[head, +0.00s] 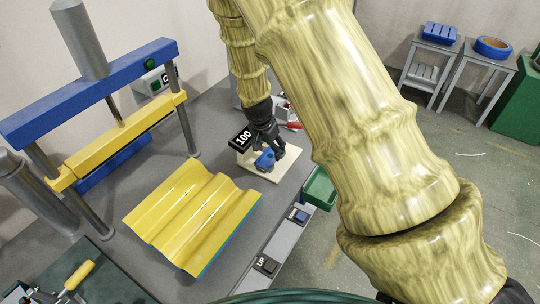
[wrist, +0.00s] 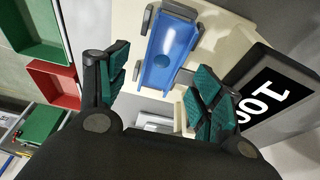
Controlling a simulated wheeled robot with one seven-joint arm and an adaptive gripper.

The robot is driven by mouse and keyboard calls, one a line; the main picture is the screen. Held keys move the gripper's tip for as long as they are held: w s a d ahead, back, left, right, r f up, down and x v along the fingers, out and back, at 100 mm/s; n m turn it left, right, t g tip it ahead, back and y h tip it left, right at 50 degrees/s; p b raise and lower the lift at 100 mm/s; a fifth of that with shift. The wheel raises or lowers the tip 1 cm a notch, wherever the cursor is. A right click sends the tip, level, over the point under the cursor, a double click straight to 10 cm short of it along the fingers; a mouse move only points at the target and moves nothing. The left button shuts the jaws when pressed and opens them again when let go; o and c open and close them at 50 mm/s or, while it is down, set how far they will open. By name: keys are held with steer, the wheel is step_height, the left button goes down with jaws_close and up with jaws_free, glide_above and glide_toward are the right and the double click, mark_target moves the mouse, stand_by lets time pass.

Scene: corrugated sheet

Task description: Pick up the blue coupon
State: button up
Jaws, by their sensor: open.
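A blue piece (head: 265,159), which I take for the blue coupon, is at a cream board (head: 284,171) beside a black "100" display (head: 241,137). In the wrist view the blue piece (wrist: 168,52) is a bright blue slab with a darker round spot and grey parts at its edges. My gripper (head: 274,152) is pointed down over the board, partly covering the piece. In the wrist view my gripper (wrist: 160,78) is open, its teal-padded fingers on either side of the piece's near end. I cannot tell whether they touch it.
A yellow corrugated sheet (head: 195,213) lies on the grey bench left of the board. A blue and yellow press (head: 120,130) stands behind it. Green (wrist: 30,40) and red (wrist: 53,84) bins show at the wrist view's left. A switch panel (head: 285,238) runs along the bench edge.

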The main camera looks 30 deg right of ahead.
mark_target(271, 155)
steer(key=shift+p+x, duration=0.55)
steer(key=shift+x, duration=1.2)
steer(key=shift+a, duration=0.1)
steer(key=c, duration=1.2)
steer(key=shift+o, duration=0.2)
steer(key=shift+r, duration=0.1)
step_height(271, 155, up, 10)
steer(key=b, duration=0.2)
steer(key=shift+b, duration=0.4)
